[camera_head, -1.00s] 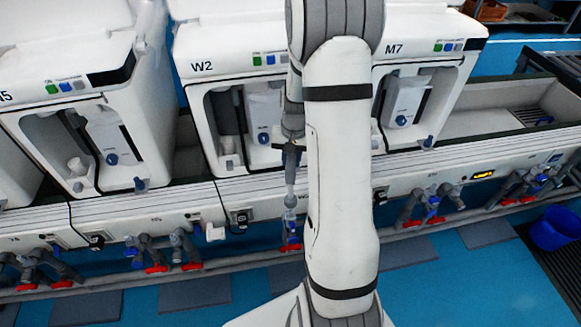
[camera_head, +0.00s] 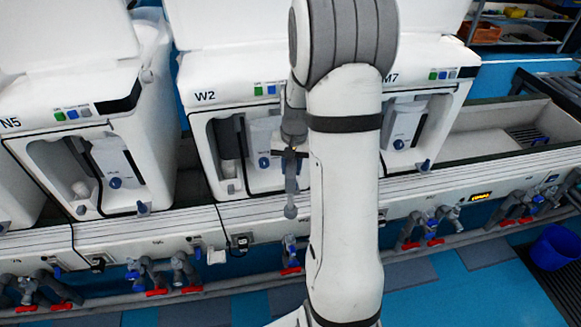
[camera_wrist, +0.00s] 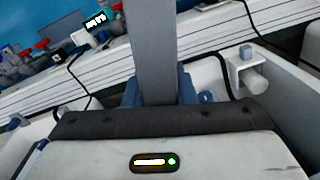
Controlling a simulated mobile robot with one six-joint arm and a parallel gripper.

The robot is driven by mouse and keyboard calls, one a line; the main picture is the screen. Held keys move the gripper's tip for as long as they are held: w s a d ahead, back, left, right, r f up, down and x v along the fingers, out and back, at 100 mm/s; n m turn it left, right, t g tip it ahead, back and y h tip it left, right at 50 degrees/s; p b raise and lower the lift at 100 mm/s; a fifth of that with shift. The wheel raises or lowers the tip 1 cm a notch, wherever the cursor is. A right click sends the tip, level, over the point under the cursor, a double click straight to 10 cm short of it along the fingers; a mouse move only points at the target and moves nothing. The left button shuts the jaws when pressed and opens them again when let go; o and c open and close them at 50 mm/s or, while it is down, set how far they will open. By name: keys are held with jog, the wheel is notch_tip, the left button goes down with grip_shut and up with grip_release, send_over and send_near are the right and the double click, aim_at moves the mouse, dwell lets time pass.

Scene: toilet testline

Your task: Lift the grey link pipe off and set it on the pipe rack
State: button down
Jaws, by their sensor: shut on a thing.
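My gripper (camera_head: 290,153) is shut on the grey link pipe (camera_head: 291,185) in front of the W2 machine. The pipe hangs upright below the jaws, its rounded lower end apart from and above the valve (camera_head: 290,252) with a red handle on the front rail. In the wrist view the grey pipe (camera_wrist: 155,45) runs up between the two blue fingers of my gripper (camera_wrist: 159,92). The pipe's other end is hidden. I cannot make out a pipe rack for certain in either view.
White machines stand in a row, with W2 (camera_head: 225,120) behind the pipe and N5 (camera_head: 75,140) at left. Several red-handled valves (camera_head: 160,278) line the front rail. A blue bucket (camera_head: 556,248) and shelves (camera_head: 515,30) are at right. Blue floor (camera_head: 215,305) lies in front.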

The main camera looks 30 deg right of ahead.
jog(key=shift+r+p, duration=0.65)
jog(key=shift+r, duration=0.45)
